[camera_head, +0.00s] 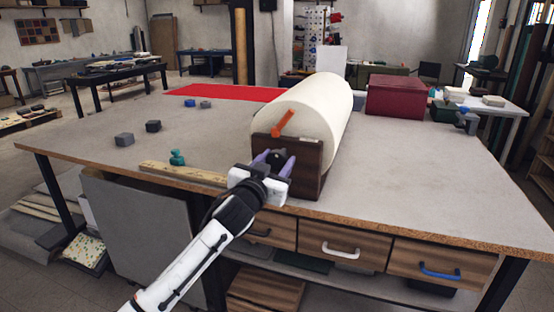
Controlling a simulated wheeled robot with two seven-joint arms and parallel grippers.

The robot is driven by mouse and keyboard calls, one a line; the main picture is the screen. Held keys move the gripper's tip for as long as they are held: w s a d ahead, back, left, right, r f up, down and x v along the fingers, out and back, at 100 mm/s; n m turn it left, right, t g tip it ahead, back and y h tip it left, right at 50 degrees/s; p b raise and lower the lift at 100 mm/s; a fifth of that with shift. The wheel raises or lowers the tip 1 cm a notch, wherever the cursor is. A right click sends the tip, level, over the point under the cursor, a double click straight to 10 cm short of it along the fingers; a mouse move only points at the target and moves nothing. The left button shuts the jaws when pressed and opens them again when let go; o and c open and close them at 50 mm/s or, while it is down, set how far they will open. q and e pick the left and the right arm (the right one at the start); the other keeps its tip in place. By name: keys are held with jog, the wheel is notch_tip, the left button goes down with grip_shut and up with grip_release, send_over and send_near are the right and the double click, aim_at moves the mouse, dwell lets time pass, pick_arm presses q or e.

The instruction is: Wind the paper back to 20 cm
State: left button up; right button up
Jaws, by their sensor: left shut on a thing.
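A thick roll of off-white paper (318,100) lies in a dark wooden stand (310,172) near the table's front edge. An orange lever (284,121) sticks up at the near end of the roll. My left gripper (274,158) is at the stand's near end panel, with its purple fingers shut on a small dark knob there. The fingers hide most of the knob. A wooden strip (183,173), possibly a ruler, lies along the front edge to the left. I cannot make out a loose end of paper. My right gripper is not in view.
A teal object (177,158) stands by the strip. Dark and grey blocks (124,139) lie at the left. A red sheet (225,92) lies at the back, and a dark red box (394,97) stands behind right. The table's right side is clear. Drawers (343,245) sit below the front edge.

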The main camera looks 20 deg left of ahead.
pick_arm(q)
jog(key=shift+m, duration=0.8)
jog(key=o, duration=1.5)
jog(key=s, duration=1)
jog(key=shift+s+a, duration=0.2)
jog(key=shift+f, duration=0.1)
